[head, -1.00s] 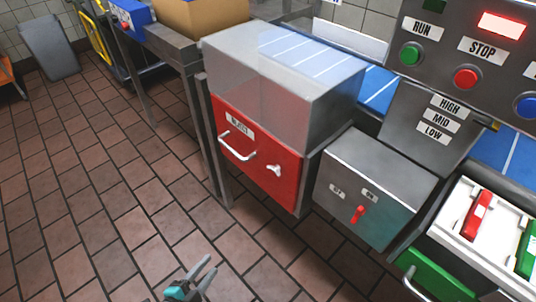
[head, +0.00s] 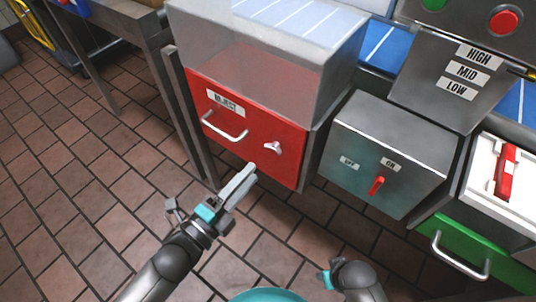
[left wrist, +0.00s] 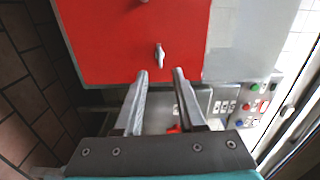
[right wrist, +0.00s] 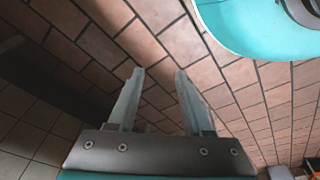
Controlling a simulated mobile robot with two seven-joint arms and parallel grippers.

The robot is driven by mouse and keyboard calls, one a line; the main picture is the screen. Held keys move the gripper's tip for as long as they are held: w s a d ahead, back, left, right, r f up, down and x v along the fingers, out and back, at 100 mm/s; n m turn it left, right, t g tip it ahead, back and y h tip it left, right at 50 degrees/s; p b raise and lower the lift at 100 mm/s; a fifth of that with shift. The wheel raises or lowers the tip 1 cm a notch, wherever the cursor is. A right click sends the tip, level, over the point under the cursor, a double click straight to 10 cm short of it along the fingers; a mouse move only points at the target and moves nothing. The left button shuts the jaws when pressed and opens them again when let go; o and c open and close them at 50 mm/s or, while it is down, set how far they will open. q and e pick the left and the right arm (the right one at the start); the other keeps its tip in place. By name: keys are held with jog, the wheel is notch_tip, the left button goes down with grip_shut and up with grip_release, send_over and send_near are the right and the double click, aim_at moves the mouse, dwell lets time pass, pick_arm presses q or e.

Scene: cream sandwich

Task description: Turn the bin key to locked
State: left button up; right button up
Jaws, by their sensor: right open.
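The red reject bin (head: 235,118) has a white label, a pale bar handle (head: 224,128) and a small silver key (head: 273,147) on its front. In the left wrist view the key (left wrist: 159,55) stands out just beyond the fingertips. My left gripper (head: 250,173) is in front of the bin, below and left of the key, pointing towards its front. Its fingers (left wrist: 160,73) are apart with nothing between them, and the key is not gripped. My right gripper (right wrist: 157,73) is open and empty over the floor; its wrist shows low in the head view (head: 328,279).
Right of the bin is a grey box (head: 390,150) with a red switch (head: 376,186) and ON and OFF labels. A green drawer (head: 450,244) with a bar handle is further right. A grey table leg (head: 190,115) stands left of the bin. The tiled floor (head: 110,190) at left is clear.

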aim_at(270, 151)
pick_arm(q)
jog(key=shift+b+x, duration=0.95)
jog(key=shift+x, duration=3)
pick_arm(e)
jog(key=shift+t, duration=0.3)
jog(key=shift+w+a+r, duration=0.1)
jog(key=shift+w+r, duration=0.3)
jog(key=shift+r, duration=0.3)
jog(key=shift+w+a+r, duration=0.1)
jog(key=shift+w+r, duration=0.3)
jog(key=shift+r, duration=0.25)
jog(key=shift+w+a+r, duration=0.1)
jog(key=shift+w+r, duration=0.3)
jog(key=shift+r, duration=0.3)
pick_arm(q)
grip_shut()
